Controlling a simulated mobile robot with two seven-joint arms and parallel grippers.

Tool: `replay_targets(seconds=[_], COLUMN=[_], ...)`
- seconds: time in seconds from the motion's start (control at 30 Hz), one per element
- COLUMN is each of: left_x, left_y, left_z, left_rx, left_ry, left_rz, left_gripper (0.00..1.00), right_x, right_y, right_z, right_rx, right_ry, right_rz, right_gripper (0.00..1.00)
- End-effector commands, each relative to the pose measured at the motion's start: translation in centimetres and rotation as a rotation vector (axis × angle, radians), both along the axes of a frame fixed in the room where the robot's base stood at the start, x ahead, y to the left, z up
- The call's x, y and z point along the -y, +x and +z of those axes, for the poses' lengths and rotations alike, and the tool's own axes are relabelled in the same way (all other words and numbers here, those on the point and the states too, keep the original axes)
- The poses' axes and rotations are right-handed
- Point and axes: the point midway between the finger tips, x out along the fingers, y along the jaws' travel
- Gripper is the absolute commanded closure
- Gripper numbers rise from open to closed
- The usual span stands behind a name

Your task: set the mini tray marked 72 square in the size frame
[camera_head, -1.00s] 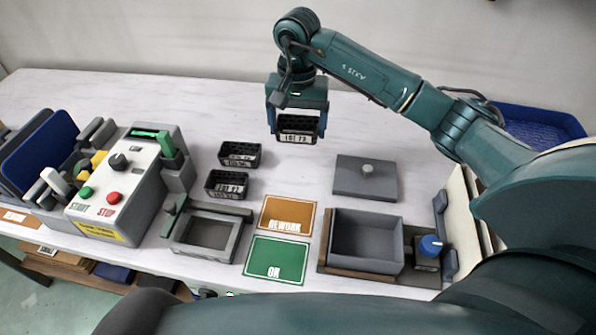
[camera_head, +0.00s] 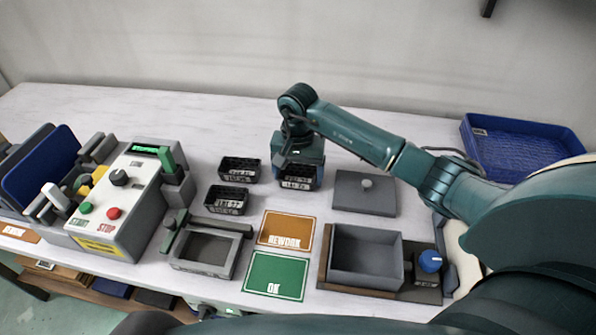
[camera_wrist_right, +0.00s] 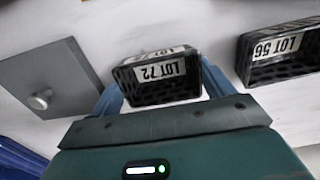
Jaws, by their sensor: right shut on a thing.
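The mini tray marked LOT 72 (camera_head: 297,183) is a small black tray with a white label, in my right gripper (camera_head: 299,175). In the right wrist view that tray (camera_wrist_right: 158,80) sits between the two blue fingers, which are shut on it. It is low over the table, right of the other mini trays; I cannot tell whether it touches the surface. The size frame (camera_head: 238,256) is a grey, open rectangular frame at the front of the table, left of the coloured cards and apart from the held tray. My left gripper is not in view.
Two other black mini trays (camera_head: 240,168) (camera_head: 227,199) stand left of my gripper. A knobbed grey lid (camera_head: 350,200) lies right. An orange REWORK card (camera_head: 287,226), green OK card (camera_head: 276,272) and grey bin (camera_head: 367,284) are in front. A button box (camera_head: 125,215) stands left.

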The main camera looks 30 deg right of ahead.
Motion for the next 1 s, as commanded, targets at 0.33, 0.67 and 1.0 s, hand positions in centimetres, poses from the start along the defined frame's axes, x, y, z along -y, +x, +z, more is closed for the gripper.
replay_targets(seconds=[0.33,0.67,1.0], left_x=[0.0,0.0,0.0], left_y=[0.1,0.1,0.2], left_z=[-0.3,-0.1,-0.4], left_rx=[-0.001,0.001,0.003], left_ry=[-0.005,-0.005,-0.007], left_rz=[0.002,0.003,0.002], left_gripper=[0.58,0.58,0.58], right_x=[0.0,0.0,0.1], right_y=[0.0,0.0,0.1], right_z=[-0.3,-0.2,4.9], right_rx=[-0.001,-0.001,0.005], right_ry=[-0.001,0.001,-0.003], right_rz=[0.0,0.0,0.001], right_gripper=[0.07,0.0,0.0])
